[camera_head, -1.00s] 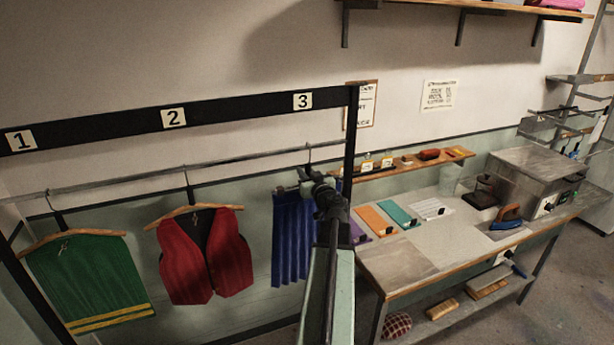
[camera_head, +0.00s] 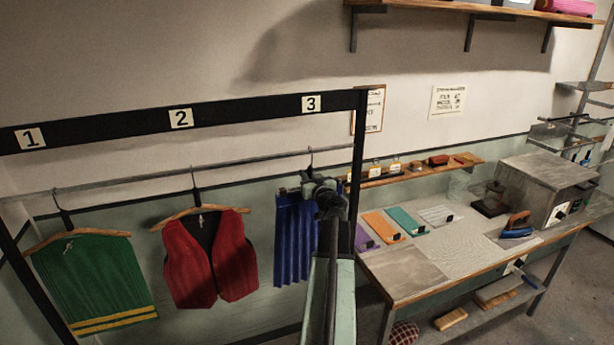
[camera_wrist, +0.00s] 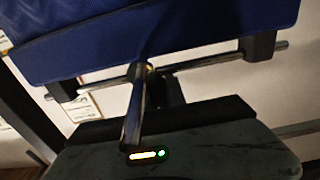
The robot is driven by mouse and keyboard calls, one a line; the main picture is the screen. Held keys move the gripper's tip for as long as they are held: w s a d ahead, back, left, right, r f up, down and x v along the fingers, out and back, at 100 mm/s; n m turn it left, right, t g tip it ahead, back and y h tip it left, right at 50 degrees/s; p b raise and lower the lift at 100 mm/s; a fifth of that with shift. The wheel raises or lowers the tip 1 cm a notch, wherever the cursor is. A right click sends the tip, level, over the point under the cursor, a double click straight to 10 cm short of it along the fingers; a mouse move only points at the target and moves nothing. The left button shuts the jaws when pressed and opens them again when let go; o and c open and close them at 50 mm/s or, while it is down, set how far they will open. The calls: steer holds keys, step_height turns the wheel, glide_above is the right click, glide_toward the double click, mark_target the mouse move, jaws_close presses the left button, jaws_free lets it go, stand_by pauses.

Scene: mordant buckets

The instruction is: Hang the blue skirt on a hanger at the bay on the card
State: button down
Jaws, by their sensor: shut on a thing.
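The blue skirt (camera_head: 295,238) hangs below the rail in bay 3 in the head view; my arm covers its right part. It fills the top of the wrist view (camera_wrist: 160,35). The clip hanger (camera_wrist: 206,64) is a thin metal bar with a black clip at each side. Its hook (camera_head: 310,158) appears to be at the rail (camera_head: 240,162); whether it bears the weight cannot be told. My gripper (camera_head: 318,188) is shut on the hanger near its middle. Number plates 1 (camera_head: 30,138), 2 (camera_head: 181,118) and 3 (camera_head: 311,104) mark the bays.
A green garment (camera_head: 95,280) hangs in bay 1 and a red vest (camera_head: 210,262) in bay 2. The rack's right post (camera_head: 358,145) is close to my gripper. A workbench (camera_head: 402,280) stands right. Two wall sheets (camera_head: 372,108) (camera_head: 447,99) are unreadable.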

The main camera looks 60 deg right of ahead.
steer(key=c, duration=1.3)
jaws_free()
steer(key=shift+s, duration=0.1)
steer(key=v, duration=0.7)
steer(key=shift+s+a, duration=0.25)
steer(key=shift+s, duration=0.05)
